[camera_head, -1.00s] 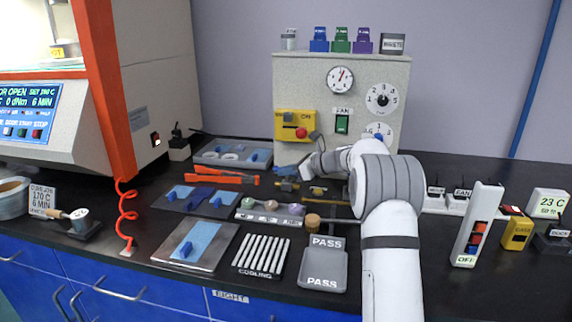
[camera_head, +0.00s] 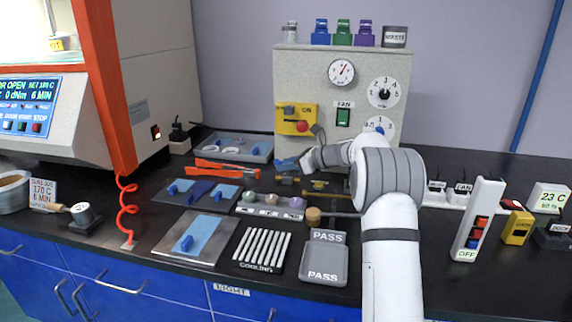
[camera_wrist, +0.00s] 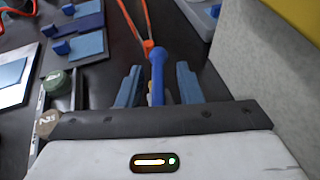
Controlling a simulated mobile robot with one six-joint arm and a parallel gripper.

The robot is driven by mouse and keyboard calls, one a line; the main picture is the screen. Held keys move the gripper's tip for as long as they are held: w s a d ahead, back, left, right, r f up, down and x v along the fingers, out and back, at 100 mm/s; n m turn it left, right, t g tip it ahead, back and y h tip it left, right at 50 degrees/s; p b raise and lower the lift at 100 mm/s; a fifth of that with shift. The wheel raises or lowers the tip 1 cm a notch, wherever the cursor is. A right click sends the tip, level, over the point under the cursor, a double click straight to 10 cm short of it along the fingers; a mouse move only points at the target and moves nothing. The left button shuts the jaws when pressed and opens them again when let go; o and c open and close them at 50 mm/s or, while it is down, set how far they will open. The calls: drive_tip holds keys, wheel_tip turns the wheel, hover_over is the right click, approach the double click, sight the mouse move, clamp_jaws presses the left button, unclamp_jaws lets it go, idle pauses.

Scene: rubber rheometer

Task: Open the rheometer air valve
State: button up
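A blue lever handle (camera_wrist: 157,75) stands between my fingers in the wrist view, with bits of brass-coloured fitting behind it. It looks like the air valve's handle. My gripper (camera_wrist: 158,88) is open, one blue-grey finger on each side of the handle with gaps visible. In the head view my gripper (camera_head: 284,165) is low in front of the grey control cabinet (camera_head: 290,85), over the brass fittings (camera_head: 287,180) on the bench. My wrist and fingers partly hide the valve there, so its lever angle is hard to tell.
Orange tongs (camera_head: 225,171) lie left of my gripper, near a grey tray (camera_head: 262,156). A rack with coloured samples (camera_head: 271,213) stands in front. The cabinet wall (camera_wrist: 270,70) is close on the right in the wrist view. Bench (camera_head: 345,225) has little free room here.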

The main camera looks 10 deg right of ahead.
drive_tip(key=p+v, duration=0.1)
drive_tip(key=v, duration=0.6)
drive_tip(key=shift+s+d+r, duration=0.15)
drive_tip(key=shift+d+r, duration=0.05)
drive_tip(key=shift+d, duration=0.05)
